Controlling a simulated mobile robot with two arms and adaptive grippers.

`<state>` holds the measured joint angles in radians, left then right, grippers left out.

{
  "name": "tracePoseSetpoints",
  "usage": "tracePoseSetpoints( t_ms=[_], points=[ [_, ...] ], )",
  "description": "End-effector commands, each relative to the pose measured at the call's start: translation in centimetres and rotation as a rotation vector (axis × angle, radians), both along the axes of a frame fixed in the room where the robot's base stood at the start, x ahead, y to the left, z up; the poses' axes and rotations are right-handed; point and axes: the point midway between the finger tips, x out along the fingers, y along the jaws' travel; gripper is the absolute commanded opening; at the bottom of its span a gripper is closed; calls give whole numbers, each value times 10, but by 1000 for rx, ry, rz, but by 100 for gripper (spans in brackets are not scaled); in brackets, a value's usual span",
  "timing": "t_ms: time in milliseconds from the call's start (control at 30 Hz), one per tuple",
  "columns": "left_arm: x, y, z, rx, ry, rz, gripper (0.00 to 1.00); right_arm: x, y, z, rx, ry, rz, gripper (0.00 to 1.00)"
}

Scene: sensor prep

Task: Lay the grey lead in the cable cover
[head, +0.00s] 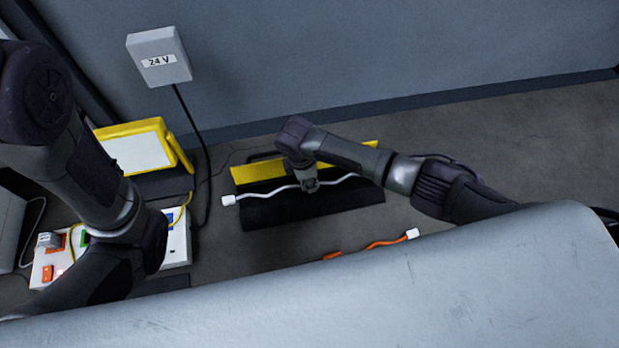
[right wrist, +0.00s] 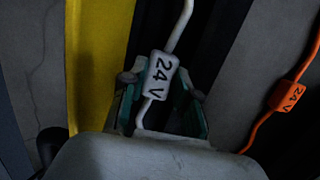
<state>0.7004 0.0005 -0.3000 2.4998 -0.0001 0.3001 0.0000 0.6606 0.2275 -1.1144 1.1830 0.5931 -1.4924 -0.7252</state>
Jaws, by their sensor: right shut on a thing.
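The grey lead (head: 262,194), pale with a white plug at its left end, runs across the open cable cover (head: 316,211), a black base with a yellow strip along its far side. My right gripper (head: 310,185) is over the cover, shut on the lead. In the right wrist view the lead's "24 V" tag (right wrist: 161,75) sits between the teal-lined fingers, with the black channel and yellow strip (right wrist: 97,60) behind. I cannot tell whether the lead touches the channel floor. My left arm is at the left; its gripper is not visible.
An orange lead (head: 385,243), also tagged "24 V" (right wrist: 285,96), lies on the floor nearer me, partly hidden by a grey surface (head: 400,285). A "24 V" wall box (head: 159,57) has a black cable hanging down. A yellow-framed panel (head: 140,150) and white switch board (head: 178,245) are left.

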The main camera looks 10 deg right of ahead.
Motion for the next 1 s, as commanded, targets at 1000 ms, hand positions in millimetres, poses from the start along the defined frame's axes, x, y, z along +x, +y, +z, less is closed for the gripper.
tracePoseSetpoints(
  t_ms=[1000],
  points=[
    [0,0,-7,0,0,0,62,0,0,-14,0,0,0,35]
  ],
)
